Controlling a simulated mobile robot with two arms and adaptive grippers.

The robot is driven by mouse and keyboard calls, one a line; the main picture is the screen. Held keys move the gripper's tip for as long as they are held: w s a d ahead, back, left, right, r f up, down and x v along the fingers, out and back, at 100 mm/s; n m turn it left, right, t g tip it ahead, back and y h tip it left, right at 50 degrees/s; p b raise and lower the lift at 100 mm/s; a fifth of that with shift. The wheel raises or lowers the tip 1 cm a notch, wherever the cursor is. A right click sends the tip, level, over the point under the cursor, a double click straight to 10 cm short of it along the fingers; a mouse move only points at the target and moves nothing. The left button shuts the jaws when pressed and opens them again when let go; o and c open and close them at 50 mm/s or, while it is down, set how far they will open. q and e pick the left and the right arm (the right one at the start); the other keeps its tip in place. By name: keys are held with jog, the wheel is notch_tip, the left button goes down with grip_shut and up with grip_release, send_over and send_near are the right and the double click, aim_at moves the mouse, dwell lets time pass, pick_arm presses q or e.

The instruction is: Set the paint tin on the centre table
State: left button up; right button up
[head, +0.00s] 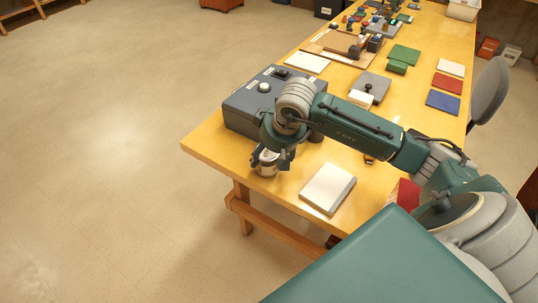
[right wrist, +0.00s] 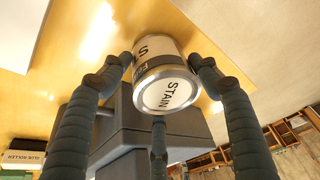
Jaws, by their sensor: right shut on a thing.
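The paint tin (head: 267,169) is small and pale with a silvery rim. The tin is over the near end of a long yellow wooden table (head: 210,145), beside a grey box. I cannot tell if its base touches the tabletop. My left gripper is not in view.
The grey box (head: 243,107) with a white knob stands just behind the tin. A white block (head: 328,187) lies to its right. Boards, coloured sheets and small items cover the table farther back. A grey chair back (head: 490,92) stands at right. The floor at left is clear.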

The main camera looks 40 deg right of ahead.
jog(key=shift+f, duration=0.4)
jog(key=o, duration=1.5)
jog(key=shift+c, duration=0.2)
jog(key=shift+s+r, duration=0.15)
jog(key=shift+r, duration=0.4)
jog(key=b+v, duration=0.1)
jog(key=v, duration=1)
jog(key=shift+b, duration=0.4)
jog(key=shift+s+f, duration=0.15)
